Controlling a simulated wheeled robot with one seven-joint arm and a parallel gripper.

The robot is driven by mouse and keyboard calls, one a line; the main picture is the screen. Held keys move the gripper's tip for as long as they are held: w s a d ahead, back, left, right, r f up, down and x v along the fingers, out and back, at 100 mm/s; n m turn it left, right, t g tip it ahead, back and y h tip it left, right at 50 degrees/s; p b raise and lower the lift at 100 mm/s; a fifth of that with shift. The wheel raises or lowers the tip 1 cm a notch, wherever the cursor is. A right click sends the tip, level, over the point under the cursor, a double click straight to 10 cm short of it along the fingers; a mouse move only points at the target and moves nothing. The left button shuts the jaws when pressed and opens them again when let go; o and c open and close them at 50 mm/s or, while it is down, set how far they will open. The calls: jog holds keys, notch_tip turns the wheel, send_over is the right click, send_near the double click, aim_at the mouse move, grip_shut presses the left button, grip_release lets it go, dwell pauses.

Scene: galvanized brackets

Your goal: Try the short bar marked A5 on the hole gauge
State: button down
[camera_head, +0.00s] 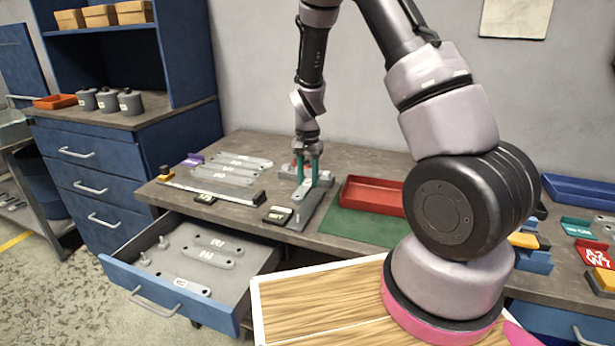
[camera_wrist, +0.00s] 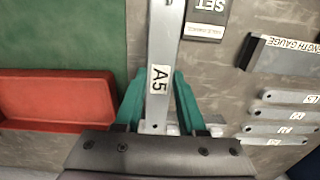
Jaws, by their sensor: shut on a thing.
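The short bar marked A5 (camera_wrist: 158,108) is grey metal with a white label, running up the wrist view from between my fingers. My gripper (camera_head: 308,170) has green fingers, shut on the bar near one end; they also show in the wrist view (camera_wrist: 158,105). In the head view the bar (camera_head: 301,192) is small and lies over a grey plate (camera_head: 305,212), which seems to be the hole gauge. I cannot tell whether the bar touches the plate or sits on any pins. My fingers hide part of the bar's near end.
A red tray (camera_head: 372,196) and green mat (camera_head: 350,227) lie right of my gripper. An open drawer (camera_head: 170,290) holding bars juts out at front left.

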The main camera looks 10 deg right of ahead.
jog(key=shift+f, duration=1.85)
jog(key=shift+d, duration=0.1)
jog(key=shift+s, duration=0.1)
jog(key=shift+f, duration=0.4)
jog(key=shift+r, duration=0.15)
dwell(1.0)
jog(key=shift+r, duration=1.9)
jog(key=shift+f, duration=0.15)
jog(key=shift+f, duration=1.55)
